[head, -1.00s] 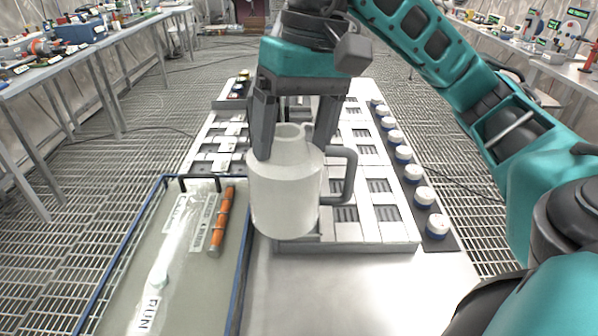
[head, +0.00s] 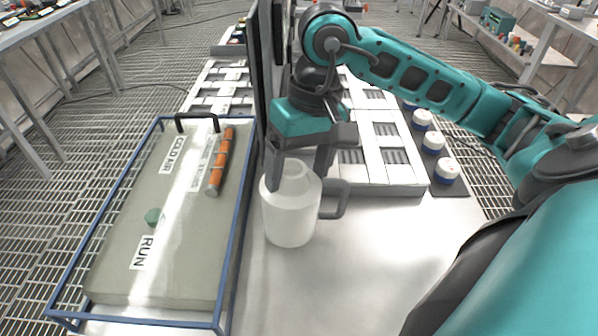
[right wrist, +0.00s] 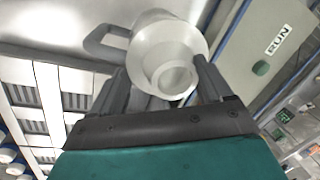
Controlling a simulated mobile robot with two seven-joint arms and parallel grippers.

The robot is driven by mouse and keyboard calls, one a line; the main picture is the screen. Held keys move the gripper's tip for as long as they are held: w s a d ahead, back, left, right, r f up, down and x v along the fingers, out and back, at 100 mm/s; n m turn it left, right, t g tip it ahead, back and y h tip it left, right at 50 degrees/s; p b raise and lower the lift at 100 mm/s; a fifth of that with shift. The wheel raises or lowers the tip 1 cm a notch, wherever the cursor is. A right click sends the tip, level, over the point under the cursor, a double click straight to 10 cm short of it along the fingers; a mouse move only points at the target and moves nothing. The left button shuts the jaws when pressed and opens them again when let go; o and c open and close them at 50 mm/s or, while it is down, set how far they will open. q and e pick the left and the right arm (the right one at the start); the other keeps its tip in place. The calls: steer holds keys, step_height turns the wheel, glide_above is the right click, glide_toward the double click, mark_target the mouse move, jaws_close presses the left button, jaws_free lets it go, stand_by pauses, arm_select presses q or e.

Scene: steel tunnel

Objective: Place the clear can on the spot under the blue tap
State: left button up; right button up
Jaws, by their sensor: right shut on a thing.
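The can (head: 290,220) is whitish and translucent, with a narrow neck and a side handle pointing right. It is upright in front of the robot, over the pale bench top. My right gripper (head: 297,174) comes down from above and is shut on the can's neck. The right wrist view shows the can (right wrist: 163,45) between the fingers of the gripper (right wrist: 163,78), with its round mouth facing the camera. I cannot tell whether the can's base touches the bench. No blue tap can be made out. My left gripper is not in view.
A blue-framed tray-like panel (head: 237,240) stands left of the can, with a RUN label, a green button (head: 152,216) and an orange-banded rod (head: 219,162). White slotted panels (head: 385,165) and several blue-and-white knobs (head: 447,171) lie behind right. Bare bench (head: 370,260) is at front right.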

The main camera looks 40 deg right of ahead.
steer(key=shift+f, duration=0.55)
steer(key=o, duration=1.5)
